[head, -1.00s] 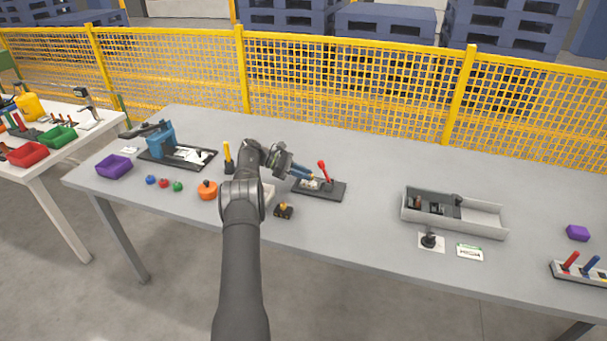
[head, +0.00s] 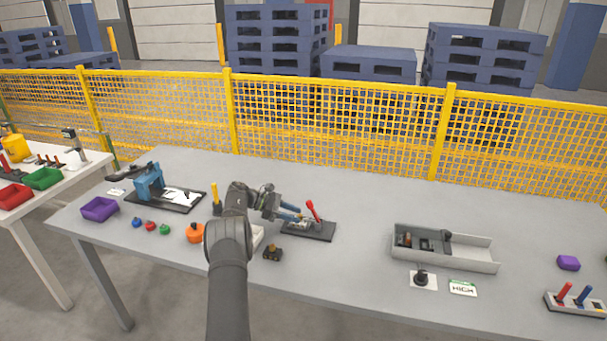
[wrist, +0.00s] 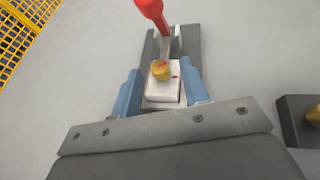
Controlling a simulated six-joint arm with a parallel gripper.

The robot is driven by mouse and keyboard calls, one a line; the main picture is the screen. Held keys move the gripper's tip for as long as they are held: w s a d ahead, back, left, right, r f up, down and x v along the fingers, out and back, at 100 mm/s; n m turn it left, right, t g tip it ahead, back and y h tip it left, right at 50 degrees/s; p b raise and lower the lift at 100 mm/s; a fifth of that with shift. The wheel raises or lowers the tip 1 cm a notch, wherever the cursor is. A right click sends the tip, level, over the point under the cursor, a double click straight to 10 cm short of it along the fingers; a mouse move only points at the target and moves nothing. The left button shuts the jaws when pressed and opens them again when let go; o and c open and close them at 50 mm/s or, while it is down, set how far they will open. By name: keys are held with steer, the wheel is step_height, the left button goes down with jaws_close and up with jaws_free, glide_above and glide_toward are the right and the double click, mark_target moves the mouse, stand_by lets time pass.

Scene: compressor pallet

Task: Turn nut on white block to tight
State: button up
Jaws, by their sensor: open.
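The white block (wrist: 162,92) sits on a dark base plate (wrist: 187,42) in the wrist view. A brass-coloured nut (wrist: 161,71) with a red mark stands on top of the block, and another small red mark shows on the block beside it. My gripper (wrist: 160,90) is open, with one blue finger on each side of the block; I cannot tell whether they touch it. In the head view my gripper (head: 292,217) is low over the base plate (head: 318,234), and the block is mostly hidden by it.
A red-handled lever (head: 312,209) rises from the same base plate, just beyond the block. A small dark block with a brass top (head: 272,253) stands nearby. A grey tray (head: 480,257) lies to the right. The table between is clear.

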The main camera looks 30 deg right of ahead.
steer(key=shift+s+n+t, duration=0.1)
steer(key=shift+n+t, duration=0.2)
steer(key=shift+t, duration=0.1)
steer(key=shift+s+a+n+t+h, duration=0.15)
steer(key=shift+n+t+h, duration=0.3)
steer(key=shift+n+t, duration=0.55)
steer(key=shift+s+a+n+t+h, duration=0.1)
steer(key=shift+s+n+t+h, duration=0.25)
steer(key=shift+n+t, duration=0.6)
steer(key=n+t, duration=0.2)
steer(key=t, duration=0.1)
steer(key=s+n+t, duration=0.1)
steer(key=n+t, duration=0.2)
steer(key=shift+d+t, duration=0.15)
steer(key=shift+t, duration=0.1)
steer(key=shift+s+a+r+n, duration=0.1)
steer(key=shift+a+r+n, duration=0.05)
steer(key=shift+a+n, duration=0.2)
steer(key=v, duration=1.7)
steer(key=s+d+r+m+g+y, duration=0.55)
steer(key=s+d+r+m, duration=0.3)
steer(key=d, duration=0.35)
step_height(320, 180, up, 13)
steer(key=w+d+m+t+y, duration=0.2)
steer(key=t+y, duration=0.3)
steer(key=y, duration=0.1)
